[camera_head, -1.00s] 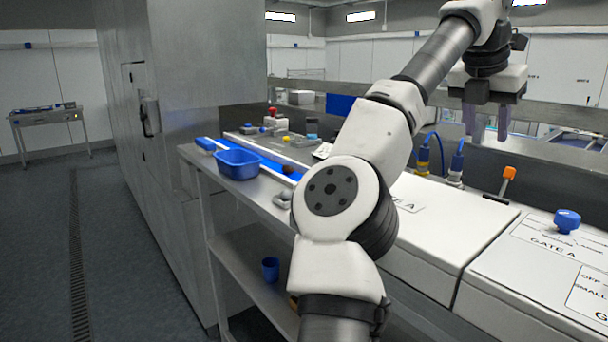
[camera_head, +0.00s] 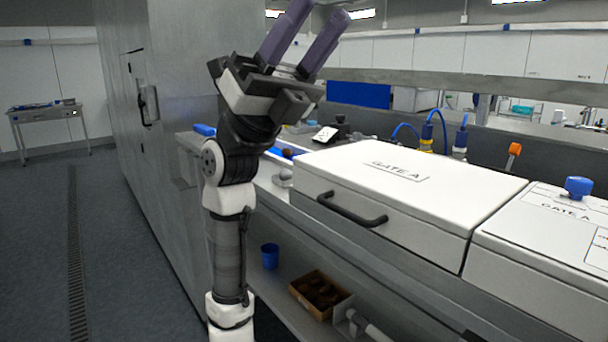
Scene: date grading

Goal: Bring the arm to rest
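My arm stands folded nearly upright at the left of the machine, in front of the bench. My gripper (camera_head: 318,22) is at its top, pointing up and slightly right, with its two purple-grey fingers apart. I see nothing between the fingers. The fingertips reach the top of the picture. The arm hides part of the bench top, where a blue tub stood in the earlier view.
A blue knob (camera_head: 578,187) stands farther right. Below are a blue cup (camera_head: 270,256) and a cardboard box of dark dates (camera_head: 320,294). Open floor (camera_head: 120,230) lies left.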

